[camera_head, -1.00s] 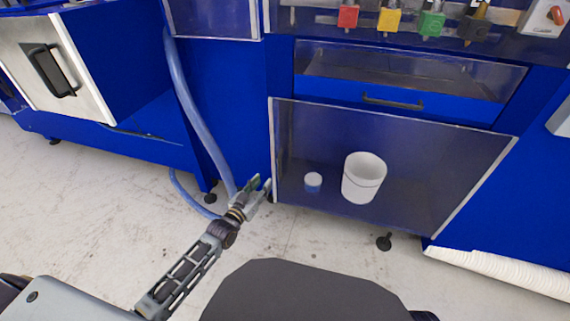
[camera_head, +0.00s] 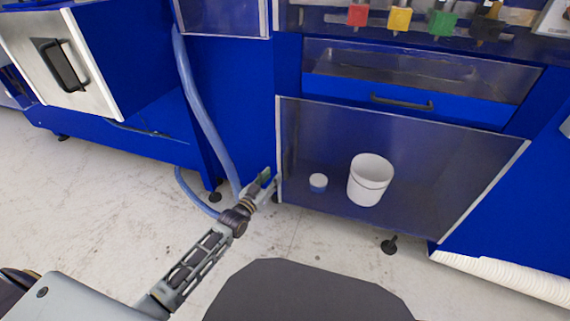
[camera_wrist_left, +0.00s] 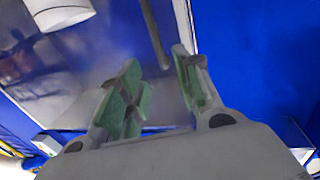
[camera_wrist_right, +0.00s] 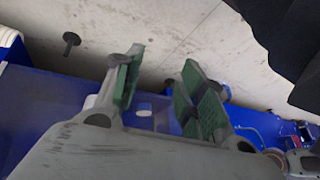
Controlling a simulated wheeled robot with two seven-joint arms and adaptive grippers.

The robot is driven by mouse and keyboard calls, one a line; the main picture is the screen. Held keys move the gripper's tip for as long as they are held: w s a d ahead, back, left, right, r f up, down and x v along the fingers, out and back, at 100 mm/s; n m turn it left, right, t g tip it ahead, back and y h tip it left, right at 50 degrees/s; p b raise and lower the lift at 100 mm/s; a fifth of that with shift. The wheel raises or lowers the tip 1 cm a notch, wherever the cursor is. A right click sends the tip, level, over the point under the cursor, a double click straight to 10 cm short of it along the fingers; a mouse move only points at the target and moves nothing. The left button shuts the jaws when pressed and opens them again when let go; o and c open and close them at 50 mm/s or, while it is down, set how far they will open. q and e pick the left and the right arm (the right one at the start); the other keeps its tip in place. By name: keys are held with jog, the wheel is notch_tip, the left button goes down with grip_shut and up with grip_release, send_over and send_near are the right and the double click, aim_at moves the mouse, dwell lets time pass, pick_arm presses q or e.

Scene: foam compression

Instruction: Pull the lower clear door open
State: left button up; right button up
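The lower clear door (camera_head: 440,170) is a see-through panel with a pale metal frame, below a blue drawer; it looks shut. My left gripper (camera_head: 270,179) is at the door's lower left edge in the head view. In the left wrist view its green-padded fingers (camera_wrist_left: 160,90) are apart. The clear panel (camera_wrist_left: 95,70) and its pale side frame lie beyond them, and a dark upright bar (camera_wrist_left: 153,35) shows between the fingers. I cannot tell whether they touch it. My right gripper (camera_wrist_right: 158,90) is open and empty in its wrist view, and out of the head view.
A white bucket (camera_head: 368,182) and a small white-topped jar (camera_head: 318,182) are behind the clear door. A blue hose (camera_head: 203,115) hangs left of it. A drawer with a dark handle (camera_head: 401,102) is above. The concrete floor (camera_head: 310,240) in front is mostly free.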

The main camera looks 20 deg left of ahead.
pick_arm(q)
jog(key=b+x, duration=0.3)
jog(key=x, duration=0.7)
jog(key=shift+w+d+b, duration=0.1)
jog(key=shift+w+b, duration=0.05)
jog(key=shift+b, duration=0.2)
pick_arm(e)
notch_tip(320, 180, down, 8)
jog(key=a+t+y, duration=0.1)
jog(key=shift+a+r+m, duration=0.15)
jog(key=shift+r+m, duration=0.1)
jog(key=shift+m, duration=0.15)
jog(key=shift+s, duration=0.1)
pick_arm(q)
jog(key=c, duration=0.7)
grip_shut()
pick_arm(e)
jog(key=shift+w+a+r, duration=0.1)
jog(key=shift+w+r, duration=0.05)
jog(key=shift+w, duration=0.1)
